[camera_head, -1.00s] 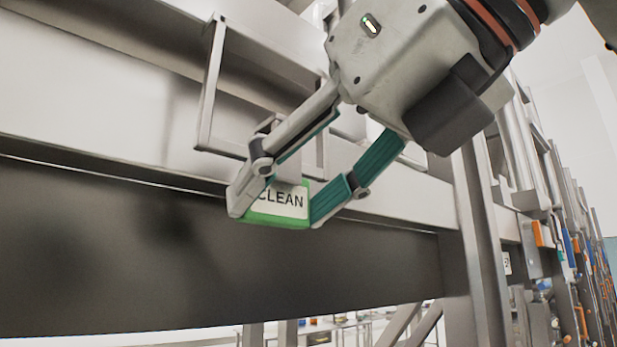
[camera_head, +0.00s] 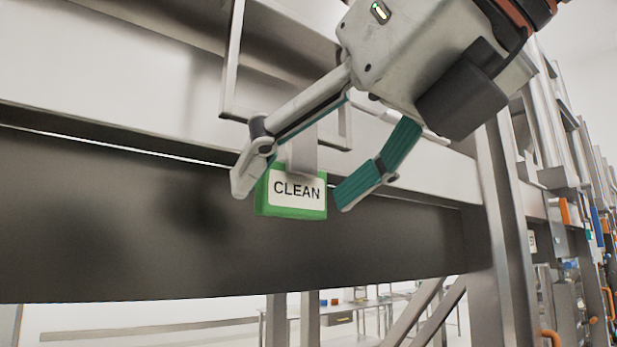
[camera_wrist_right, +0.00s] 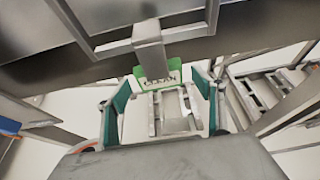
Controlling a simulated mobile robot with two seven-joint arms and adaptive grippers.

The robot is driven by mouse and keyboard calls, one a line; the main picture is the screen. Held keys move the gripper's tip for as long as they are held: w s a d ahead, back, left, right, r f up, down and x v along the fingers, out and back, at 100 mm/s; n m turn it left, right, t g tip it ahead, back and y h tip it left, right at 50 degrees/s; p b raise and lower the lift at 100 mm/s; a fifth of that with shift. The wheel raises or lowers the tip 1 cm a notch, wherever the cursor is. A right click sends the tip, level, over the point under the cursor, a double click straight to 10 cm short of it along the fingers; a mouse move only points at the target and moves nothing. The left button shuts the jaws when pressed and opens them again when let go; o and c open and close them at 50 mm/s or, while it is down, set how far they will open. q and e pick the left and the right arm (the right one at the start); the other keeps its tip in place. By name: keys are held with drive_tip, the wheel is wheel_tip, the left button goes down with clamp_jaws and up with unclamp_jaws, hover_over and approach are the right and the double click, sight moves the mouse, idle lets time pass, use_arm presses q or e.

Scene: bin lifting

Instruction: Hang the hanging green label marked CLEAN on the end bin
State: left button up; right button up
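The green label marked CLEAN (camera_head: 292,192) hangs upright by a grey strip (camera_head: 303,153) at the lower bar of a rectangular metal handle (camera_head: 231,65) on the grey bin (camera_head: 140,62). In the right wrist view the label (camera_wrist_right: 160,80) and its strip (camera_wrist_right: 150,48) also show, the strip's block-like top in front of the handle bar. How the strip grips the bar is hidden. My right gripper (camera_head: 292,190) is open, with its fingers on either side of the label. A gap shows between the right-hand finger and the label. My left gripper is not in view.
A dark beam or panel (camera_head: 130,230) runs below the bin. A metal post (camera_head: 500,210) stands to the right, with a row of racks bearing orange and blue parts (camera_head: 597,225) beyond. A table (camera_head: 340,318) is far behind below. Space under the label is free.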

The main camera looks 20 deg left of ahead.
drive_tip(key=shift+d, duration=0.1)
drive_tip(key=v, duration=1.2)
